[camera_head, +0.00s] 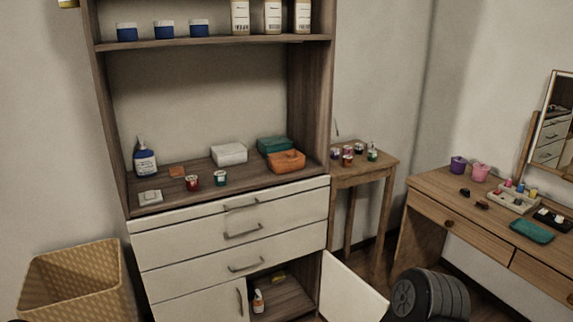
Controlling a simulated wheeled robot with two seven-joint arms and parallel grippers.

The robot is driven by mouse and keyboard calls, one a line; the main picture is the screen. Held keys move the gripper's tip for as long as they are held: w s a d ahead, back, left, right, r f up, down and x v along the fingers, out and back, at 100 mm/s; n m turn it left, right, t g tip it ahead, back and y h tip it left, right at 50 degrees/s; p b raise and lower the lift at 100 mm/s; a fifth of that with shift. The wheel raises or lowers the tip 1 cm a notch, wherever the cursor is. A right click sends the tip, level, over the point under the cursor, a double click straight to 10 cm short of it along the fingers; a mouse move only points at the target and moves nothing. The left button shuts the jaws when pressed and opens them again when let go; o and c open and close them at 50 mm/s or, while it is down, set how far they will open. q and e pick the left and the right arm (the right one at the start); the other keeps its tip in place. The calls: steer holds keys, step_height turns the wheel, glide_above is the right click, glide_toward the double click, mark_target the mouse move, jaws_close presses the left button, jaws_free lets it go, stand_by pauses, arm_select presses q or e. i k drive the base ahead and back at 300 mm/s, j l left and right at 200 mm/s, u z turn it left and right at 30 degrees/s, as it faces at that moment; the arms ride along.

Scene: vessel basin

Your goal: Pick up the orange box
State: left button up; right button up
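The orange box (286,161) is an open-topped, low container on the wooden counter of the cabinet, near its right side panel. A teal box (274,145) stands right behind it, and a white box (229,154) is to its left. Neither of my grippers shows in the head view, and nothing is seen touching the orange box.
Small jars (192,182) and a blue bottle (145,162) stand to the left. A shelf (215,41) hangs above. Below, an open cabinet door (350,290) juts out near dark ribbed discs (430,296).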

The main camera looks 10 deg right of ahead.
mark_target(284, 167)
steer(key=i+l+z, duration=0.1)
steer(key=z, duration=0.35)
steer(key=i+z, duration=0.25)
steer(key=z, duration=0.25)
steer(key=i+z, duration=0.15)
steer(key=i, duration=0.3)
steer(key=i+j+z, duration=0.1)
steer(key=i, duration=0.35)
steer(key=i+j+z, duration=0.15)
steer(key=i, duration=0.3)
steer(key=j, duration=0.1)
